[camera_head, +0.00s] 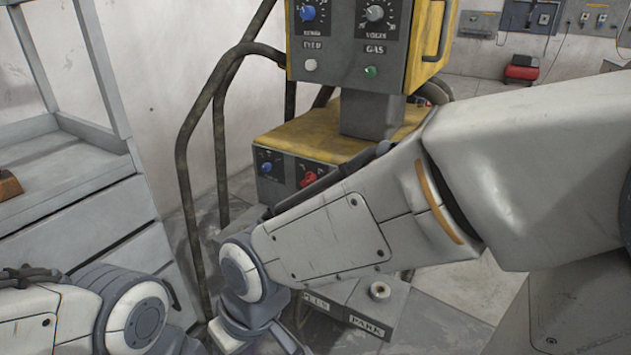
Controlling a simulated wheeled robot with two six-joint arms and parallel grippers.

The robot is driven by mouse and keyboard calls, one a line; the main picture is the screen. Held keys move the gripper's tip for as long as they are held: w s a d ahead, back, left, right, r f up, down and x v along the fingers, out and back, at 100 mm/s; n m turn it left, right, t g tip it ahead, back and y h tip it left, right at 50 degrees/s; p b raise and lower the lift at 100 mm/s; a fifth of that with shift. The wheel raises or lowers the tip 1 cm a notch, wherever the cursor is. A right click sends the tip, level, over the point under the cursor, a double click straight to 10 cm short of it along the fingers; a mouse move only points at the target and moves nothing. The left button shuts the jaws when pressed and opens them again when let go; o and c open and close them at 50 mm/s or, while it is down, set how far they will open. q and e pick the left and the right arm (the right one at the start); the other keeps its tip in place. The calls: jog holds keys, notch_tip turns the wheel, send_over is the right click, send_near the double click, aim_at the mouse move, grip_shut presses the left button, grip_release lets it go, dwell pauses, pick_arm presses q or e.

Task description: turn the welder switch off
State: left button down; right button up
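The welder is a yellow and grey machine in the head view. Its upper box (345,45) carries a blue knob (308,13), a grey knob (374,13), a white button (310,65) and a green button (371,71). Its lower box (300,142) has a small blue knob (266,167) and a red switch or knob (308,178); its setting is too small to read. My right arm crosses in front of the welder and hides part of the lower box. Its wrist bends down at the bottom centre. My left arm is at the bottom left. Neither gripper's fingers show.
A grey metal cabinet (80,223) with a shelf frame stands at the left. Dark bent tube rails (183,170) rise beside the welder. A labelled grey block (355,312) is low near the bottom centre. A red device (521,69) sits by the back wall.

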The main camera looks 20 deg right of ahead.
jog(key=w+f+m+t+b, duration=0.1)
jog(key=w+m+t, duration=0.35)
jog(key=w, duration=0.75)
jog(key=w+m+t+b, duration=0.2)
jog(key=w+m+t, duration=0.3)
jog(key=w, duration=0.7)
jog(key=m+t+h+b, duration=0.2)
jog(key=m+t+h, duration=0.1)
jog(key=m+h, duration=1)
send_near(309, 181)
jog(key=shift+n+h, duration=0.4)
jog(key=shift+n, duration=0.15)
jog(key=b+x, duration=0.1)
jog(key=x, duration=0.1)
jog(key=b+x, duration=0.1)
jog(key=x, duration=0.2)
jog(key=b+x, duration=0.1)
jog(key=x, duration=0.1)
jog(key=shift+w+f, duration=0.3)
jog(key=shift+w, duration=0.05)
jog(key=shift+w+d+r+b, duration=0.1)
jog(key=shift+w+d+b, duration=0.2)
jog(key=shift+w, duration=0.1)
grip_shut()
